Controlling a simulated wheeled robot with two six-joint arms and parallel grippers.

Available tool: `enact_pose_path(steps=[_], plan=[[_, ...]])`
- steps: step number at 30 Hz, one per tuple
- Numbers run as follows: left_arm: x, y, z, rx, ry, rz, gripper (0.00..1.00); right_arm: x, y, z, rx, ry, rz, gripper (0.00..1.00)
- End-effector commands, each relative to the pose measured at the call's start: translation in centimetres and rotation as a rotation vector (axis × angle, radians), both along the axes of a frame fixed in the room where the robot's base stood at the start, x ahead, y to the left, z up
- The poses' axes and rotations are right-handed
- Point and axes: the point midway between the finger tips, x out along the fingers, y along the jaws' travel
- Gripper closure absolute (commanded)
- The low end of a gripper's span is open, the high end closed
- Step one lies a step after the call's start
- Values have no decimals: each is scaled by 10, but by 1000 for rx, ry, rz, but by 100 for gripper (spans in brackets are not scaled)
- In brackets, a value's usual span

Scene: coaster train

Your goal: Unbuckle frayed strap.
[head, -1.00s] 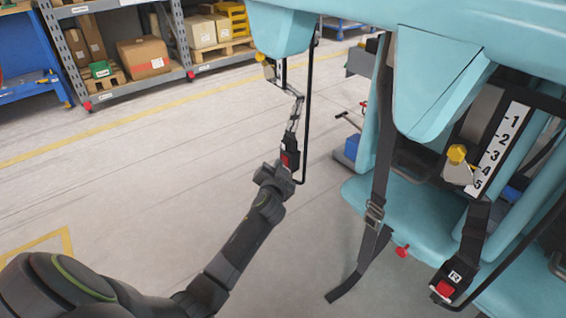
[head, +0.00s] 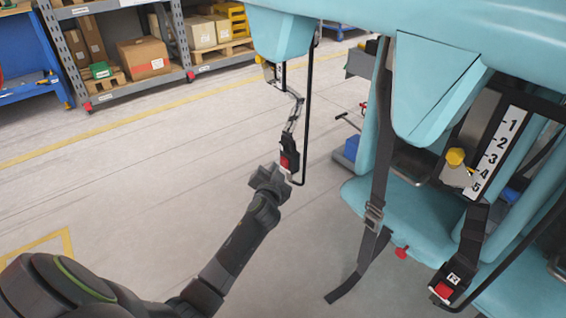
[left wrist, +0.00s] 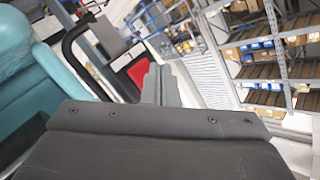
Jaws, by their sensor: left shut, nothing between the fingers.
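A thin, worn-looking grey strap (head: 293,117) hangs at the left seat in the head view. A black buckle with a red button (head: 288,161) is at its lower end. My left gripper (head: 280,174) is shut and empty, just below and left of that buckle. In the left wrist view the shut fingers (left wrist: 160,83) stand beside the red button (left wrist: 137,72). I cannot tell whether they touch it. A second buckle with a red button and a white label (head: 455,280) hangs on a dark strap (head: 473,235) at right. My right gripper is not in view.
A black bar (head: 306,110) runs down close beside the worn strap. Teal seats (head: 430,85) fill the right side, with a loose strap (head: 380,170) hanging between. A numbered scale (head: 500,140) has a yellow knob (head: 455,156). The floor at left is clear.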

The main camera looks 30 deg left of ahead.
Motion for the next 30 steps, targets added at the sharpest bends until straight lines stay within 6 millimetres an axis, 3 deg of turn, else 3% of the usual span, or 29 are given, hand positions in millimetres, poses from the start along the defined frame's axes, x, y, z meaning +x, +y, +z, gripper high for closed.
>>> enact_pose_path(steps=[10,24,30], plan=[[-3,2,0,1,1,0,100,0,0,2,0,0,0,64],[-44,18,0,0,2,1,100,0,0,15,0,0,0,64],[-47,19,0,0,1,1,100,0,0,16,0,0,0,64]])
